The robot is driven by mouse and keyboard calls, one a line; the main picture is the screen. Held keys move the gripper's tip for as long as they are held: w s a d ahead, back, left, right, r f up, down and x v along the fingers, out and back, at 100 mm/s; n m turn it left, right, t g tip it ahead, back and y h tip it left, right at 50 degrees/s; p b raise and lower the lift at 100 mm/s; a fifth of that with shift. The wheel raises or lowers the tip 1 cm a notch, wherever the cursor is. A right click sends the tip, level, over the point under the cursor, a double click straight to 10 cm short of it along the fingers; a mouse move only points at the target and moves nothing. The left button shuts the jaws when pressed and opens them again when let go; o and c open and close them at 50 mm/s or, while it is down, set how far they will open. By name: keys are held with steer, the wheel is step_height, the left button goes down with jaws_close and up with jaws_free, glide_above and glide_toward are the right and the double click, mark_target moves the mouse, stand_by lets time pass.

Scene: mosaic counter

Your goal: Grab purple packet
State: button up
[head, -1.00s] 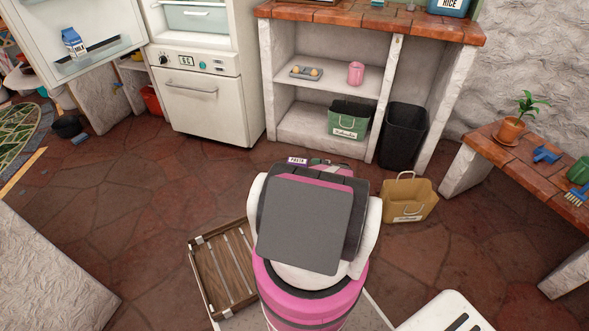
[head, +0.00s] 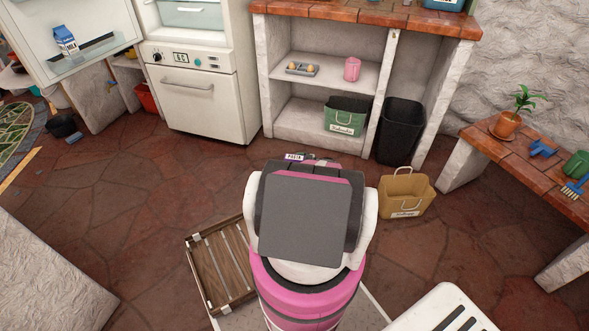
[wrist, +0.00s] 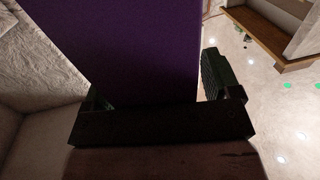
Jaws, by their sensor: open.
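The purple packet (wrist: 125,50) fills much of the wrist view, close to the camera. My gripper (wrist: 160,90) is open, with the packet between its fingers. The right finger stands a little apart from the packet's right edge; the left finger is mostly hidden behind its lower left corner. In the head view a small PASTA label (head: 294,156) shows just beyond my arm, probably on this packet. My arm hides the rest there, and I cannot tell what it rests on.
Beyond my arm are a shelf unit (head: 385,70), a green bin (head: 345,117), a black bin (head: 402,130) and a tan bag (head: 405,197). A wooden crate (head: 222,266) lies at left. A plant bench (head: 480,148) is at right.

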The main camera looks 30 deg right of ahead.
steer(key=c, duration=1.4)
jaws_close()
steer(key=shift+r, duration=0.15)
